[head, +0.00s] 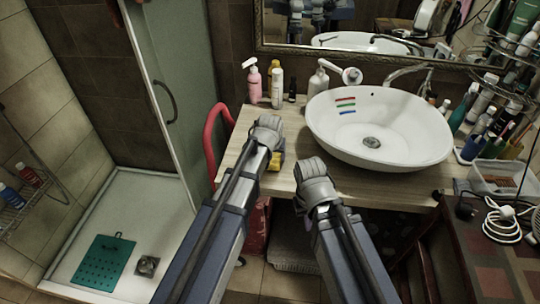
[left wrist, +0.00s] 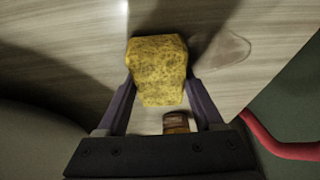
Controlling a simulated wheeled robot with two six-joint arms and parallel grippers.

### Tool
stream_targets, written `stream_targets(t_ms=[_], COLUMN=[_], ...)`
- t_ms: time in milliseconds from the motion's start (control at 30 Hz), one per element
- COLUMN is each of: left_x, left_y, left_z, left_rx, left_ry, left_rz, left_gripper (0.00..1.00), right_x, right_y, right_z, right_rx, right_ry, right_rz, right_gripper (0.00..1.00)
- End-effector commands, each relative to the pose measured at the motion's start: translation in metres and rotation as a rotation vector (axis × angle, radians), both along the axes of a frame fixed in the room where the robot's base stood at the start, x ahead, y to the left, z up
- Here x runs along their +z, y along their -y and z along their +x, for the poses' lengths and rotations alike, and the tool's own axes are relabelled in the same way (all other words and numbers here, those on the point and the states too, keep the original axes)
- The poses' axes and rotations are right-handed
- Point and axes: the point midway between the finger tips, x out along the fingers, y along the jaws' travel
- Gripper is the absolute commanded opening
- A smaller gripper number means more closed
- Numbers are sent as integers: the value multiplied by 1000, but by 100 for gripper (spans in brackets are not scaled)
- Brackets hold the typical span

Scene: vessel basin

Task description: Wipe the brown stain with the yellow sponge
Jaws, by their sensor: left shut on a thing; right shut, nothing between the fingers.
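The yellow sponge (left wrist: 157,62) is speckled and sits between the two fingers of my left gripper (left wrist: 160,84), which is shut on it. In the head view a bit of the sponge (head: 274,165) shows beside the left gripper, over the left part of the wooden counter (head: 240,140). A faint brownish patch with a darker outline, seemingly the stain (left wrist: 226,50), lies on the wood just right of the sponge in the left wrist view. I cannot make the stain out in the head view. My right gripper (head: 313,172) is shut and empty near the counter's front edge.
A white basin (head: 420,145) with red, green and blue stripes stands right of my grippers. Several bottles, one pink (head: 254,84), stand at the counter's back. A red curved rail (head: 211,135) is at the left edge. A small brownish object (left wrist: 176,122) shows below the sponge.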

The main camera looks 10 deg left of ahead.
Motion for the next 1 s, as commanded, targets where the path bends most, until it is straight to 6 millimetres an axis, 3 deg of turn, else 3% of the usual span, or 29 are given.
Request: stream_targets(t_ms=[300, 733, 1000], left_x=[-3, -1, -1], left_y=[-3, -36, -39], left_z=[0, 1, 1], left_rx=[0, 2, 0], left_ry=[-1, 0, 0], left_rz=[0, 0, 0], left_gripper=[24, 24, 24], right_x=[-3, -1, -1], right_y=[0, 0, 0], right_z=[0, 0, 0], right_rx=[0, 0, 0], right_ry=[0, 0, 0], right_rz=[0, 0, 0], right_gripper=[0, 0, 0])
